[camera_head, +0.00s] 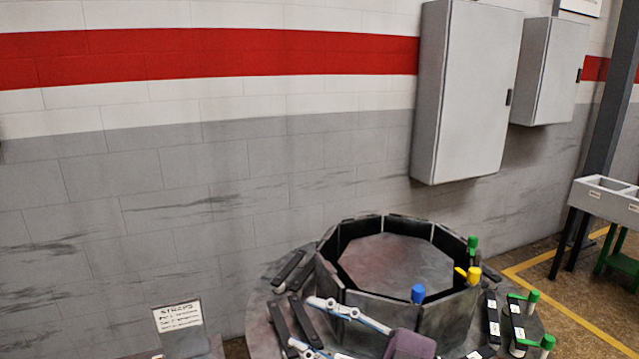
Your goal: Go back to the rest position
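My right gripper (302,322) comes in at the bottom centre, its body cut off by the lower edge. Its two white and blue fingers point left and stand well apart, with nothing visible between them. They show in front of the near left side of a dark octagonal furnace ring (390,302). I cannot tell whether they touch anything. My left gripper is not in view.
Black bars (282,328) lie around the ring. Blue (418,293), yellow (473,275) and green (473,243) handles stand at its right. A "STRAPS" sign (179,318) stands left. Grey cabinets (468,95) hang on the wall. A sink-like table (607,195) stands far right.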

